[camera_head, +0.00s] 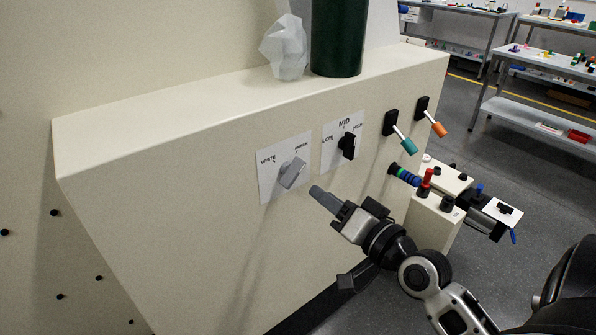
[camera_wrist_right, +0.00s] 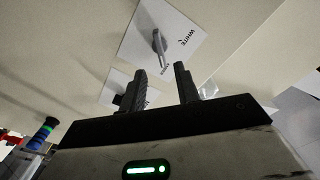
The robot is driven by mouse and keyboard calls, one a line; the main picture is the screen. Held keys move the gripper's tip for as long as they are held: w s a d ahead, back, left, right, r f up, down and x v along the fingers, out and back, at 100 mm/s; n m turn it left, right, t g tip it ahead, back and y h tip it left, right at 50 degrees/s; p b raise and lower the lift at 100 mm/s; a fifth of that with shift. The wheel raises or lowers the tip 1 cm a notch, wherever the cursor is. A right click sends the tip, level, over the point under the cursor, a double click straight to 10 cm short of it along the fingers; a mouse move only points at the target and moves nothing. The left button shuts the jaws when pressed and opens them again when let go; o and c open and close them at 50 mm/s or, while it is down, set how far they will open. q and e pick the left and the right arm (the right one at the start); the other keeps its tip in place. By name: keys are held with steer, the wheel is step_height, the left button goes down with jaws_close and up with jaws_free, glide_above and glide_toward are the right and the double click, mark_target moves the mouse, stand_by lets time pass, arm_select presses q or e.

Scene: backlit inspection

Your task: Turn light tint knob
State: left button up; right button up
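The light tint knob (camera_head: 292,172) is a grey lever-like knob on a white label (camera_head: 268,185) marked WHITE and, less legibly, AMBER, on the sloping front of the cream cabinet. In the right wrist view the knob (camera_wrist_right: 159,42) stands ahead of the fingertips, in line with the gap between them. My right gripper (camera_head: 328,201) is just below and right of the knob in the head view, apart from it. In the right wrist view its dark fingers (camera_wrist_right: 161,75) are spread with nothing between them. My left gripper is not in view.
Right of the label are a black knob (camera_head: 347,145), a teal-tipped lever (camera_head: 407,144) and an orange-tipped lever (camera_head: 438,129). A blue-green banded post (camera_head: 405,175) sticks out lower. A dark green cylinder (camera_head: 338,38) and a crumpled pale object (camera_head: 285,48) stand on the ledge.

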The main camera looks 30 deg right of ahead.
mark_target(297, 176)
steer(key=w, duration=0.6)
steer(key=w+p, duration=0.1)
steer(key=w, duration=0.1)
steer(key=shift+w+a, duration=0.4)
jaws_close()
